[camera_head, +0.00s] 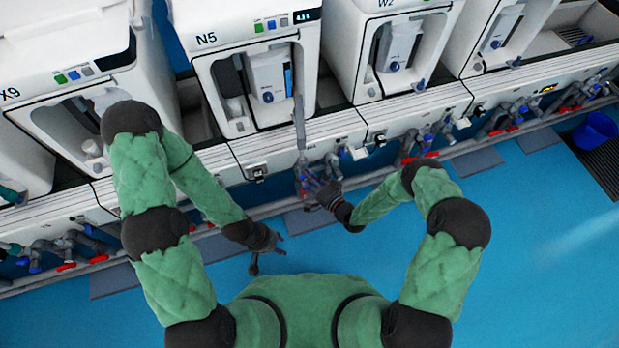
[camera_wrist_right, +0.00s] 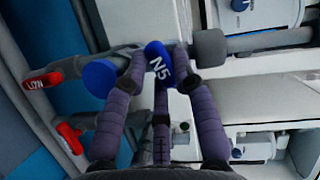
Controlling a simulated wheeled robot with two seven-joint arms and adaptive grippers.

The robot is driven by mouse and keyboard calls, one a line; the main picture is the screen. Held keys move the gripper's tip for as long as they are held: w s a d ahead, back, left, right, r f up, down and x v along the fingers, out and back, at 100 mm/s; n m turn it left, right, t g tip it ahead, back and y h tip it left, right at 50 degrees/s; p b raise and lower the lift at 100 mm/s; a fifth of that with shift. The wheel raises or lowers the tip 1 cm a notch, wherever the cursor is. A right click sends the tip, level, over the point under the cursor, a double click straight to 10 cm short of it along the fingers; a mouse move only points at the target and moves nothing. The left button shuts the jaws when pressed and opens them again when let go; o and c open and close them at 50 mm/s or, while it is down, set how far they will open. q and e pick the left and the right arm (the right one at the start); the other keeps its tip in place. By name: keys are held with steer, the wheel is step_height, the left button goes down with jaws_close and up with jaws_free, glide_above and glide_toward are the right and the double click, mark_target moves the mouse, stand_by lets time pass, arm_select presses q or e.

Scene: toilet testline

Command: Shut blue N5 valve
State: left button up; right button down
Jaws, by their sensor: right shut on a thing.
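The blue N5 valve handle (camera_wrist_right: 158,64), with a white N5 label, is between the fingers of my right gripper (camera_wrist_right: 159,80) in the right wrist view. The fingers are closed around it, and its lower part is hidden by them. In the head view my right gripper (camera_head: 312,186) is at the valve cluster below the machine marked N5 (camera_head: 207,39), and the handle itself is hard to make out there. My left gripper (camera_head: 267,258) hangs empty above the blue floor with its fingers apart, away from the valves.
A round blue cap (camera_wrist_right: 100,78) and two red handles (camera_wrist_right: 42,85) are beside my right gripper. Grey pipes run along the machine fronts. More valves (camera_head: 420,145) are to the right. A blue bucket (camera_head: 595,131) stands far right. The blue floor (camera_head: 540,240) is open at right.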

steer(key=shift+f+m+t+y, duration=0.15)
steer(key=shift+m+t, duration=0.05)
steer(key=shift+m, duration=0.55)
steer(key=shift+f+m+t+y, duration=0.1)
steer(key=shift+m+t+y, duration=0.1)
steer(key=shift+m, duration=0.55)
steer(key=c, duration=1.3)
jaws_free()
steer(key=shift+o, duration=0.2)
steer(key=shift+s, duration=0.1)
steer(key=v, duration=1.2)
steer(key=shift+f, duration=0.1)
